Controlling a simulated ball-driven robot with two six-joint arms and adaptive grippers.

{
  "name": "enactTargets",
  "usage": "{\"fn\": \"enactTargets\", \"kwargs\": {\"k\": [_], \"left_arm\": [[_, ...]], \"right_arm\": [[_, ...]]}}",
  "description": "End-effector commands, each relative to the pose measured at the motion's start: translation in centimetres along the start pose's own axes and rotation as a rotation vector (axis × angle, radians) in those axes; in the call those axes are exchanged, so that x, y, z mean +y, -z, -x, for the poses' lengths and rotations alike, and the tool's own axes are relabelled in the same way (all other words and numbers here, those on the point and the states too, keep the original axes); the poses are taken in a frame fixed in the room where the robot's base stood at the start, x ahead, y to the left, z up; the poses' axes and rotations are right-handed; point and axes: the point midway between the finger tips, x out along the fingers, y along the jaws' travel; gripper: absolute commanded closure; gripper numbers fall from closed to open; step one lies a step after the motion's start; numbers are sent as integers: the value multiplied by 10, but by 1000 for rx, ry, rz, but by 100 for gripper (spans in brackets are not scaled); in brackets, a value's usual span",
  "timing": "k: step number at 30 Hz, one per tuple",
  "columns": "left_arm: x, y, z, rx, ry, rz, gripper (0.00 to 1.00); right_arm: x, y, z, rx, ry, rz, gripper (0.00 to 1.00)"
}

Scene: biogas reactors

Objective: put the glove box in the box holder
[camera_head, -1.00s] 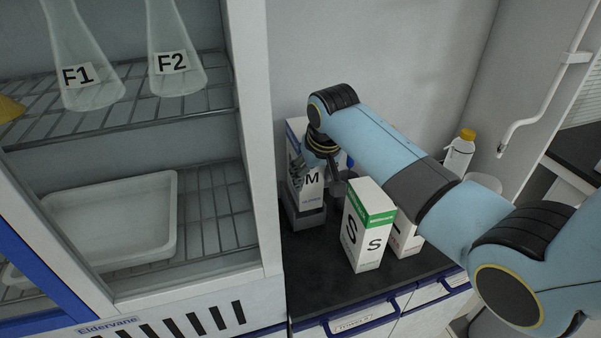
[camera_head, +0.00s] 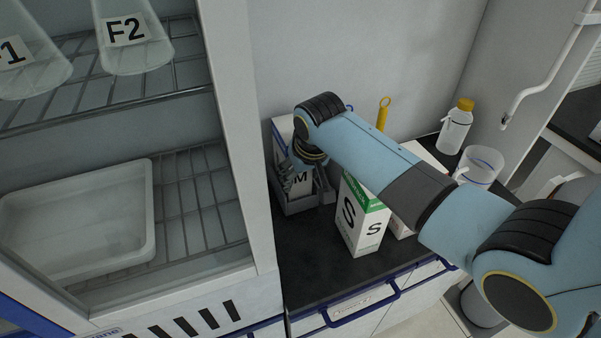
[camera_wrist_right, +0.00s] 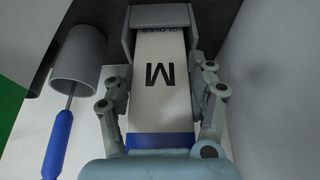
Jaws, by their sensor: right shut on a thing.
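The glove box (camera_head: 281,146) is white with blue edges and a large "M"; it also shows in the right wrist view (camera_wrist_right: 158,108). My right gripper (camera_head: 306,178) is shut on it, with one finger on each side of the box in the right wrist view (camera_wrist_right: 160,80). The grey box holder (camera_head: 298,206) stands on the dark counter next to the cabinet. The box's lower end is inside the holder, whose walls surround it in the right wrist view (camera_wrist_right: 163,16). Whether it touches the holder's floor is hidden. My left gripper is out of view.
A white and green "S" box (camera_head: 361,222) stands right of the holder, with another white box partly hidden behind my arm. A yellow-capped bottle (camera_head: 455,130) and a clear beaker (camera_head: 481,166) stand farther right. The counter's front (camera_head: 310,270) is clear.

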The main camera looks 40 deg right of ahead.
Motion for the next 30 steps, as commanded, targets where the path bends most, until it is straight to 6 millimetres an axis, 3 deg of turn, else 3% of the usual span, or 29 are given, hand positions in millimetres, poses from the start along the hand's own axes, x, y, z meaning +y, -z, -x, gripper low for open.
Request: {"fn": "enactTargets", "kwargs": {"k": [2,3,8,20,30], "left_arm": [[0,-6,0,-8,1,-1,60],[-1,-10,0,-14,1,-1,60],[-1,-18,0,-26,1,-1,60],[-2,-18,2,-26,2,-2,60],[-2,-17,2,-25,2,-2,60]], "right_arm": [[0,1,-1,3,1,0,95],[0,0,-2,1,0,0,41],[0,0,-2,1,0,0,20],[0,2,8,3,1,0,19],[0,2,80,6,2,-1,19]]}}
